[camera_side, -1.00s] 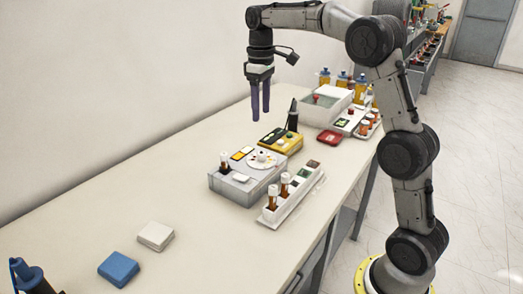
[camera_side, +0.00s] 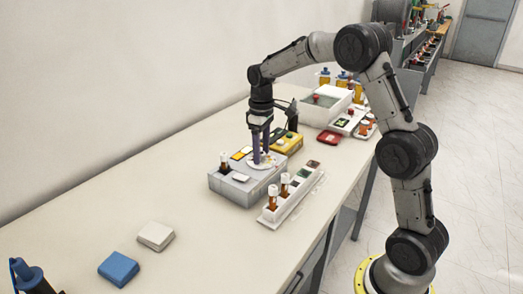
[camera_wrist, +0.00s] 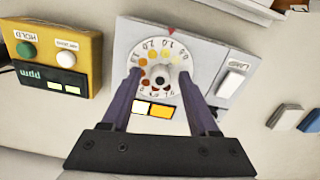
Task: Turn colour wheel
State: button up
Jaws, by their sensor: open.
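My gripper (camera_wrist: 160,82) is open and points down over the wheel, with one purple finger on each side of the knob. I cannot tell whether the fingertips touch the wheel. Two small windows (camera_wrist: 151,108), one pale and one amber, sit beside the wheel on the box.
A yellow meter (camera_side: 288,143) stands just behind the box. A white rack (camera_side: 290,205) with capped vials stands at its right. Another vial (camera_side: 224,160) stands on the box's left side. A white block (camera_side: 156,236) and blue block (camera_side: 118,269) lie nearer, with bare table between.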

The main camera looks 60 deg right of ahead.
jog(key=shift+c, duration=0.3)
grip_shut()
dwell(0.3)
jog(key=shift+m, duration=3.4)
jog(key=shift+o, duration=0.3)
grip_release()
